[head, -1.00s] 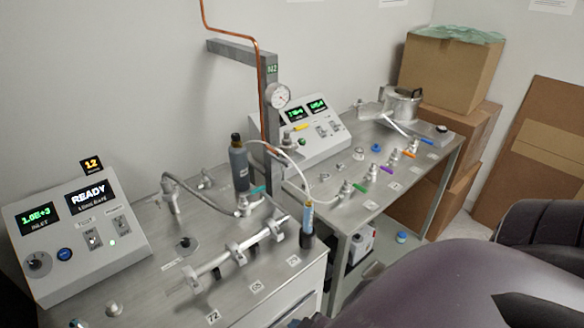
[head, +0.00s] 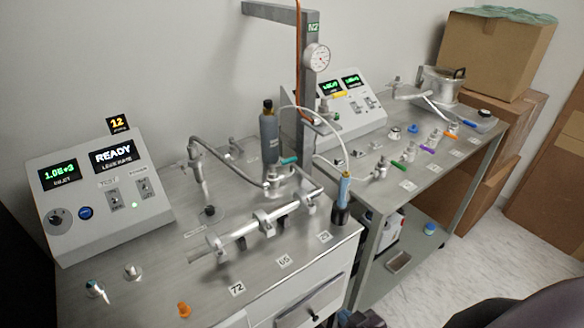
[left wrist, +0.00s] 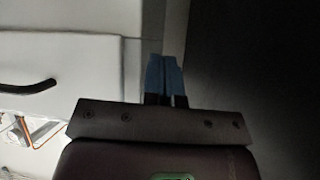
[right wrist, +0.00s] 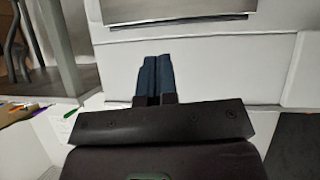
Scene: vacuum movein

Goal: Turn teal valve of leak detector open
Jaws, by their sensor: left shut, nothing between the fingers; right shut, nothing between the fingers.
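The leak detector console (head: 100,195) stands at the left of the near bench in the head view, its display reading READY. A teal handle (head: 289,160) sits beside the dark upright cylinder (head: 269,140), above silver fittings; its exact turn is too small to tell. My left gripper (left wrist: 165,62) is shut and empty beside a white drawer front in the left wrist view. My right gripper (right wrist: 154,62) is shut and empty before white cabinet panels. Both are apart from the teal handle.
A silver tube in clamps (head: 255,228) and a blue-topped cylinder (head: 342,195) stand at the bench's front. A post with a gauge (head: 316,57) rises behind. A second bench (head: 408,186) with coloured valves is at right. Cardboard boxes (head: 495,55) stand beyond.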

